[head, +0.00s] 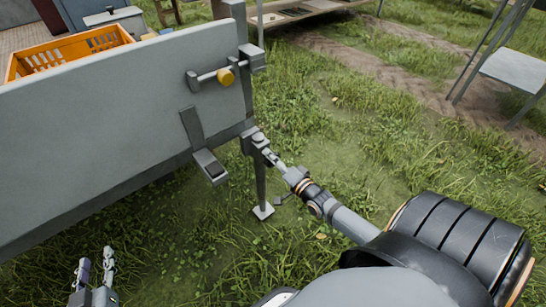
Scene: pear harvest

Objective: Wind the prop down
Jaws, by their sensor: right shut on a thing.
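The prop (261,185) is a grey upright leg at the near right corner of the grey trailer (120,105). Its square pale foot plate (263,211) is at the grass; I cannot tell whether it bears on the ground. My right gripper (268,154) reaches in from the lower right and is shut at the prop's head, apparently on its crank handle, which the fingers mostly hide. My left gripper (96,262) is low at the left, its two fingers apart and empty, away from the prop.
An orange crate (70,50) stands in the trailer. A latch bar with a yellow knob (226,77) and a grey bracket (208,165) stick out from the trailer's end. Grass lies open to the right; a grey table (515,70) stands at the far right.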

